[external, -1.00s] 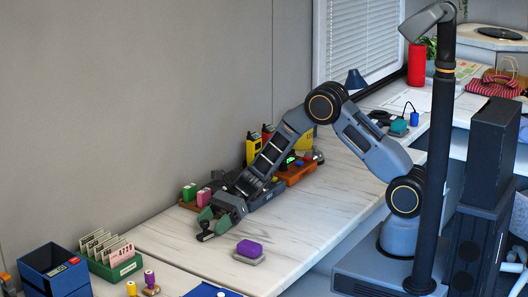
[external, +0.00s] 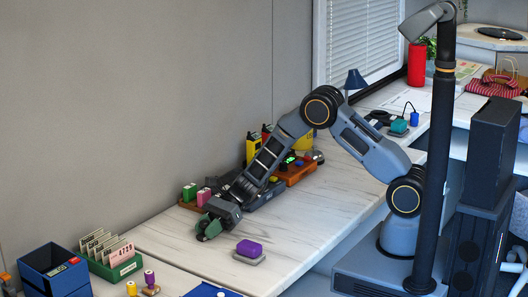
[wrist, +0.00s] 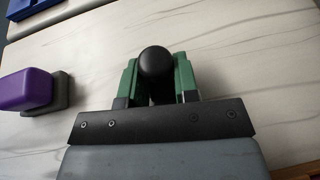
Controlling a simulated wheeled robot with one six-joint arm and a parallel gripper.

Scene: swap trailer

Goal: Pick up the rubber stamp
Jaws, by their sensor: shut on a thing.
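The rubber stamp shows in the wrist view as a round black knob (wrist: 156,62) between my two green fingers. My gripper (wrist: 156,85) is shut on it, with one finger on each side. The part of the stamp below the knob is hidden. In the external view my gripper (external: 207,229) is low at the counter, left of centre. I cannot make out the stamp there, and I cannot tell whether it touches the counter.
A purple block on a grey base (external: 249,249) sits close by; it also shows at left in the wrist view (wrist: 27,90). A green card box (external: 115,268) and blue bin (external: 55,271) stand lower left. Pink and green items stand behind my gripper. Marble counter right of the purple block is clear.

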